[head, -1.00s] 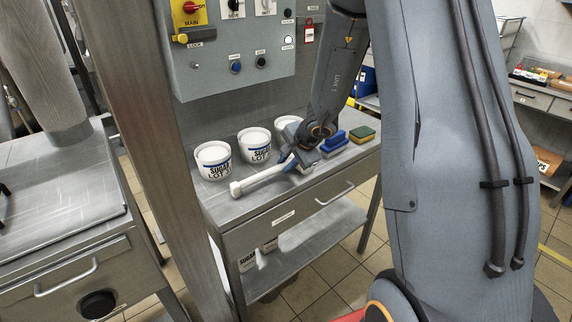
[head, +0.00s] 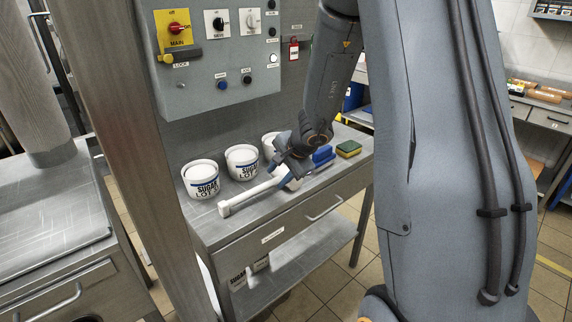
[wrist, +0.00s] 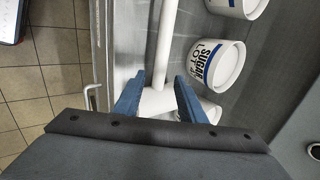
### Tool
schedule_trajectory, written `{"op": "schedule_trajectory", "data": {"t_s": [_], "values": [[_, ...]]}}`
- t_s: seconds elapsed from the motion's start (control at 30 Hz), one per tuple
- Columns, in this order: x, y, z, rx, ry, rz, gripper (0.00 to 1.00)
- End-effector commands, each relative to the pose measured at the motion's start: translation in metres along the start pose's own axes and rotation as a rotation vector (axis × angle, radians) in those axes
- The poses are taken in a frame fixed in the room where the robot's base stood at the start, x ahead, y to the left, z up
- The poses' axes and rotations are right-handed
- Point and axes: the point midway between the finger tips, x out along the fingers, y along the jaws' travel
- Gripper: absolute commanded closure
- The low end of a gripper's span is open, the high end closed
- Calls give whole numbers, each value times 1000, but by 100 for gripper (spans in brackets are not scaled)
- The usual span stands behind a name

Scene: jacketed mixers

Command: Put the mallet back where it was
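The white mallet (head: 250,195) lies on the steel table (head: 205,228), in front of a row of white tubs. In the wrist view the mallet handle (wrist: 167,40) runs upward, and the thicker part (wrist: 158,103) passes behind the blue fingers. My gripper (wrist: 158,80) is open, its fingers on either side of the mallet, with a gap visible between them. In the head view my gripper (head: 281,166) is partly hidden by its own wrist.
Sugar tubs (head: 201,180) (head: 242,162) stand behind the mallet, with another partly behind my gripper. A blue item (head: 323,155) and a green-yellow sponge (head: 348,149) lie to the right. A control panel (head: 215,60) hangs above; a steel post (head: 130,130) stands at left.

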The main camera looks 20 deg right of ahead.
Motion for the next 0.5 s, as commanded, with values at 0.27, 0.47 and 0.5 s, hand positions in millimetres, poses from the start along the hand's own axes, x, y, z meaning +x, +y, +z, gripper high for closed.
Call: {"op": "schedule_trajectory", "data": {"t_s": [0.27, 0.47, 0.5], "values": [[-56, -1, 0, -2, 2, -2, 63], [-78, 0, 0, 0, 0, -1, 63], [-80, 0, 0, -1, 0, 0, 63]]}}
